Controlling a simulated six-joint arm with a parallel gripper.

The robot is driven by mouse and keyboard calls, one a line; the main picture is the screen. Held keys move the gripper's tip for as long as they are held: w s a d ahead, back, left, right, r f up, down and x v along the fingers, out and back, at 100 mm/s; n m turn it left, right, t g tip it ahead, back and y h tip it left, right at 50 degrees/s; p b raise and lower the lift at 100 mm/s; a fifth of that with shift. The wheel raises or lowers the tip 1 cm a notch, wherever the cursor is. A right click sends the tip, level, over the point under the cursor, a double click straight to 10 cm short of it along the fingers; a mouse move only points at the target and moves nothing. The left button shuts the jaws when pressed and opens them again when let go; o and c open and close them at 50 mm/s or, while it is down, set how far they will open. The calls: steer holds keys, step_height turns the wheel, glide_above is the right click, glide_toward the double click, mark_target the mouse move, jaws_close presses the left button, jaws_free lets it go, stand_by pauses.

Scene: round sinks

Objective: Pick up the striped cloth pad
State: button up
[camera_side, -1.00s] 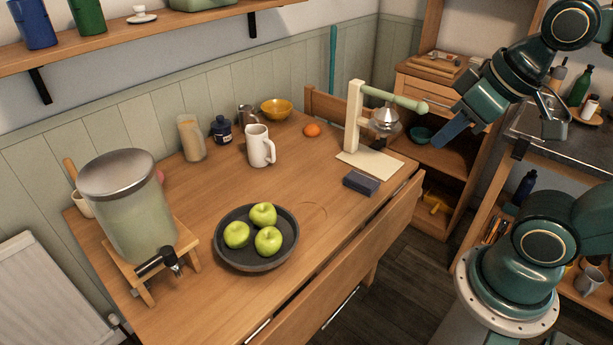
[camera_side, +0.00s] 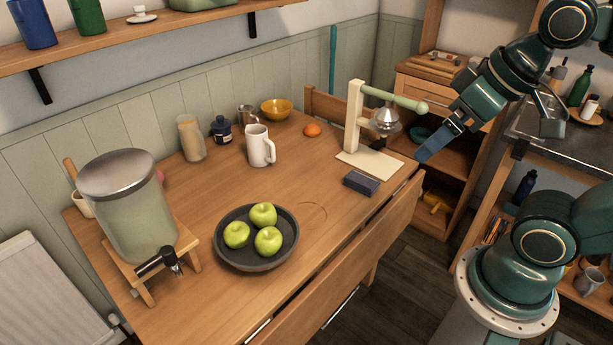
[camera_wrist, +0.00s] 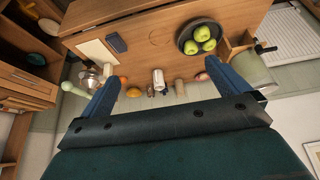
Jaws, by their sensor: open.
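A small dark blue-grey rectangular pad (camera_side: 361,182) lies flat on the wooden table near its right front edge, just in front of the juicer's pale base. It is the only pad-like thing I see; I cannot make out stripes on it. It also shows in the wrist view (camera_wrist: 116,44), at upper left. My gripper (camera_side: 432,145) is in the air to the right of the pad and higher than it, apart from it. In the wrist view its two blue fingers (camera_wrist: 160,72) are wide apart with nothing held between them.
The juicer (camera_side: 354,120) with its green lever stands close behind the pad. A dark bowl (camera_side: 226,258) of green apples, a white mug (camera_side: 260,150), an orange (camera_side: 312,130) and a drink dispenser (camera_side: 130,205) are further left. The table between bowl and pad is clear.

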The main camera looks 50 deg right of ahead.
steer(key=w, duration=0.1)
steer(key=m+g, duration=0.6)
steer(key=m, duration=1.1)
glide_above(362, 179)
steer(key=shift+d+f, duration=0.15)
steer(key=shift+f, duration=7.55)
steer(key=shift+d+f, duration=0.1)
steer(key=shift+f, duration=7.6)
steer(key=shift+f, duration=0.1)
steer(key=shift+a+f, duration=0.15)
steer(key=shift+f, duration=2.35)
